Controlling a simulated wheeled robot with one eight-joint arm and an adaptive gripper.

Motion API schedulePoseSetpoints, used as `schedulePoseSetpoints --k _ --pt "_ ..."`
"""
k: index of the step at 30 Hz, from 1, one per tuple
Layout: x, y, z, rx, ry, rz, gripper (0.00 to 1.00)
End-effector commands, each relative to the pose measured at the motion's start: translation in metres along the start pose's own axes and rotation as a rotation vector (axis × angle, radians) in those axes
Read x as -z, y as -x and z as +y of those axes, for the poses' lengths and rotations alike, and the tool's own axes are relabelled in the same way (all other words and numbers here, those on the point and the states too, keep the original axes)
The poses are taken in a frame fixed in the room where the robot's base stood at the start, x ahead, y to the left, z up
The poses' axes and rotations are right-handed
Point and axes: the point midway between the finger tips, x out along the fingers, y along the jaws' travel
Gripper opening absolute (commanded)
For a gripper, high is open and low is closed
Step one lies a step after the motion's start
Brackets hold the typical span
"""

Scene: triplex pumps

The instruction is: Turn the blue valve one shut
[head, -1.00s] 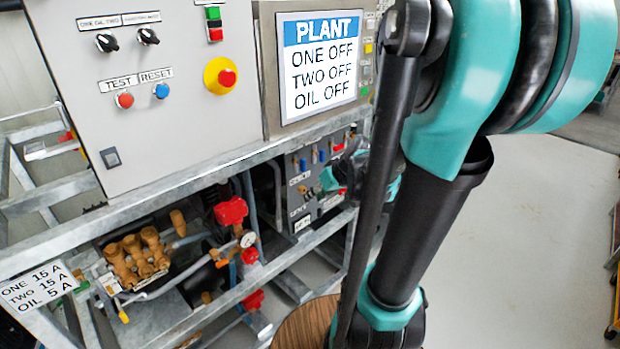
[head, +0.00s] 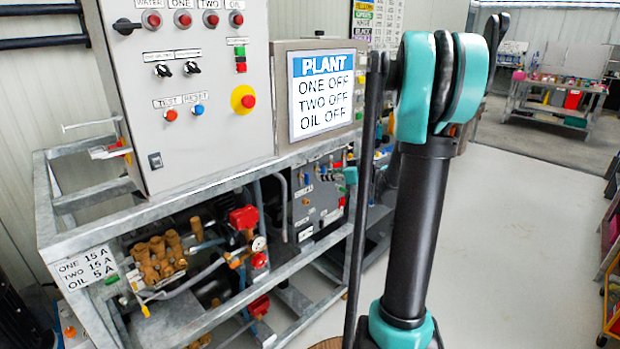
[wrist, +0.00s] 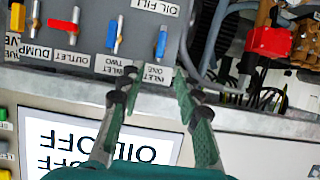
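Blue valve one (wrist: 161,42) is a small blue lever on a grey panel, over the upside-down "INLET ONE" label (wrist: 158,74) in the wrist view. Its lever points up and down the picture. A second blue lever (wrist: 117,35) is left of it, by the "INLET TWO" label. My gripper (wrist: 155,85) is open and empty, its two green fingers spread below and either side of the "INLET ONE" label. The fingertips are apart from the lever. In the head view the panel (head: 328,197) is small, and my arm hides part of that area.
A red fitting (wrist: 270,42) and hoses are at right. The galvanised frame rail (wrist: 265,120) and the PLANT screen (head: 320,92) border the panel. Open floor (head: 520,220) lies right of my arm in the head view.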

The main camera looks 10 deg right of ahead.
Motion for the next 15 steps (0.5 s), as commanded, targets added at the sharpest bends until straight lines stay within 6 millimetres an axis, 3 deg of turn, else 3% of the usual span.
schedulePoseSetpoints --k 9,15 --pt "0.000 -0.065 -0.001 0.002 0.002 0.000 0.34" --pt "0.000 -0.093 -0.001 0.002 0.001 -0.001 0.34"
